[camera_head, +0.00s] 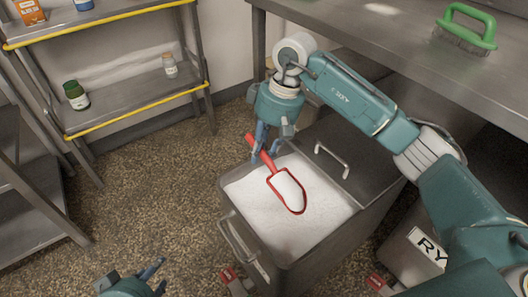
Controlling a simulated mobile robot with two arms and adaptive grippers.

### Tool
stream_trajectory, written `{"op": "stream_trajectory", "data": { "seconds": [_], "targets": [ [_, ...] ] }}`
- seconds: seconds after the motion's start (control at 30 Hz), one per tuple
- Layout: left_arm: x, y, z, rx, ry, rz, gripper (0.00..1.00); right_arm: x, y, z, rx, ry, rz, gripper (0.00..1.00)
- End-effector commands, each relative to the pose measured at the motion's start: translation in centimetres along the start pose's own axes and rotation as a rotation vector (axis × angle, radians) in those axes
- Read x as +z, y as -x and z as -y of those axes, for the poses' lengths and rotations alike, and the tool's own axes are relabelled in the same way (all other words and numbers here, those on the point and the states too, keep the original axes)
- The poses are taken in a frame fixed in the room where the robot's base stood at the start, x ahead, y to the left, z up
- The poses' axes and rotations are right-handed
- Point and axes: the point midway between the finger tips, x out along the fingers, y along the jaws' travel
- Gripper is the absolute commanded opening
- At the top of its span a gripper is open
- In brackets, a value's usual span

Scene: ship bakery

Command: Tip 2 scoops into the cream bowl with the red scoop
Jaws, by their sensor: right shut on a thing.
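The red scoop (287,190) is over an open metal bin of white powder (255,205), with white powder in its bowl. I cannot tell if the scoop touches the powder surface. My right gripper (262,141) points down above the bin's back edge and is shut on the scoop's red handle. My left gripper (154,275) is at the bottom edge, left of the bin, with its fingers apart and empty. Its arm is mostly out of view. No cream bowl is in view.
A steel table (400,45) with a green-handled brush (467,30) is at upper right. The bin's lid (345,150) covers its right part. A second bin marked "RY" (415,250) stands at right. A shelf rack (130,90) with jars stands at left. The floor between is clear.

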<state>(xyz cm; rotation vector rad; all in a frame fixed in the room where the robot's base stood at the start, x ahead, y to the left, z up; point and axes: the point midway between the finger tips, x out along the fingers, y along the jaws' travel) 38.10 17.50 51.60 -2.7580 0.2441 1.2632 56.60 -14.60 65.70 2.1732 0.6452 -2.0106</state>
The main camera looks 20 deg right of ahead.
Motion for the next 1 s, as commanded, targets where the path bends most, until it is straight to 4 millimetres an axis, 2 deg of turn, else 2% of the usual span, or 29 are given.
{"op": "stream_trajectory", "data": {
  "seconds": [0.77, 1.0],
  "targets": [
    [6.7, 2.2, 0.7, -0.015, 0.008, 0.269, 0.40, -1.1, 1.7, 0.3, 0.000, -0.004, 0.017, 0.00],
    [8.0, 3.8, 0.9, -0.018, 0.010, 0.344, 0.40, -2.1, 3.2, 0.7, -0.001, -0.007, 0.035, 0.00]
  ]
}}
